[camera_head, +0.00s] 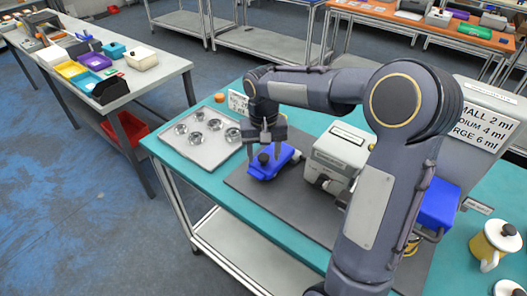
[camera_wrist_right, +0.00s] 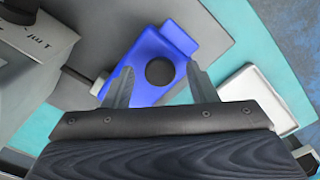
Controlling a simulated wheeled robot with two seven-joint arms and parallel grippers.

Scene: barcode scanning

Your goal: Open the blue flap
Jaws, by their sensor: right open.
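The blue flap (camera_head: 262,172) with a black knob (camera_head: 264,158) lies on the dark grey mat, left of a grey-white box-shaped device (camera_head: 341,148). My right gripper (camera_head: 265,141) points down over the flap. In the right wrist view, the blue flap (camera_wrist_right: 150,45) lies beyond the open fingers (camera_wrist_right: 161,85), and its round black knob (camera_wrist_right: 160,72) shows between them. I cannot tell whether the fingers touch the knob. My left gripper is not in view.
A silver tray (camera_head: 190,150) with several round dishes lies left of the flap. My right arm covers part of the bench, with a blue block (camera_head: 440,204) beyond it. A yellow mug (camera_head: 491,243) stands at the right. A side table (camera_head: 160,68) holds coloured bins.

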